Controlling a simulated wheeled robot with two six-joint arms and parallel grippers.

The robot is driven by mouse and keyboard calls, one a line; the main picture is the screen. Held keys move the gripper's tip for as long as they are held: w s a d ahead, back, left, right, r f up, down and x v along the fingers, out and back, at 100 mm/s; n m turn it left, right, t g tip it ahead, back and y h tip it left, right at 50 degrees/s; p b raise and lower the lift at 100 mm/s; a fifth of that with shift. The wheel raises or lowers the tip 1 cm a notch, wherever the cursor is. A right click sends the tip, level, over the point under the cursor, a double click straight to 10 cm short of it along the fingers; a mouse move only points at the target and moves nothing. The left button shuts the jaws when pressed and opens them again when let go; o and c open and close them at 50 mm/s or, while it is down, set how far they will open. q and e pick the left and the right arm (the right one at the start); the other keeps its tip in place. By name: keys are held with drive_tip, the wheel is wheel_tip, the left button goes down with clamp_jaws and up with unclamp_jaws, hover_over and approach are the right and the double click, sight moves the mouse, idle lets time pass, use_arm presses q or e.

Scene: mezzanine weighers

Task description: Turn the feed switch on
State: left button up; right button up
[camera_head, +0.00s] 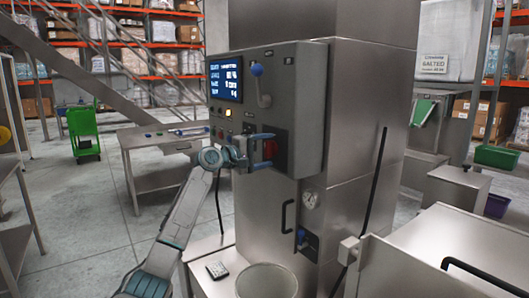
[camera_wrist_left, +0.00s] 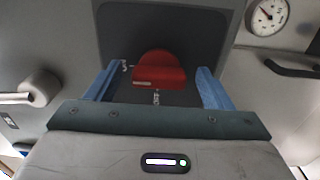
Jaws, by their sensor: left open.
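A red rotary switch (camera_head: 270,149) sits on a dark plate at the lower front of the grey control panel (camera_head: 290,100). In the left wrist view the red switch (camera_wrist_left: 160,69) shows between the two blue fingers, with small white marks beside and below it that I cannot read clearly. My left gripper (camera_head: 263,150) is open at the panel, with a finger on each side of the switch. A gap shows between the switch and both fingers. My left finger partly hides the switch in the head view. My right gripper is in neither view.
A lit screen (camera_head: 226,78) and a blue-knobbed lever (camera_head: 257,70) are on the panel above. A gauge (camera_head: 310,200) and a small blue-handled valve (camera_head: 301,236) are lower on the cabinet. A steel table (camera_head: 158,180) is at the left.

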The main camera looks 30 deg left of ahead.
use_arm(q)
drive_tip(key=b+v, duration=0.4)
drive_tip(key=v, duration=0.6)
drive_tip(key=shift+s+a, duration=0.15)
drive_tip(key=shift+s, duration=0.2)
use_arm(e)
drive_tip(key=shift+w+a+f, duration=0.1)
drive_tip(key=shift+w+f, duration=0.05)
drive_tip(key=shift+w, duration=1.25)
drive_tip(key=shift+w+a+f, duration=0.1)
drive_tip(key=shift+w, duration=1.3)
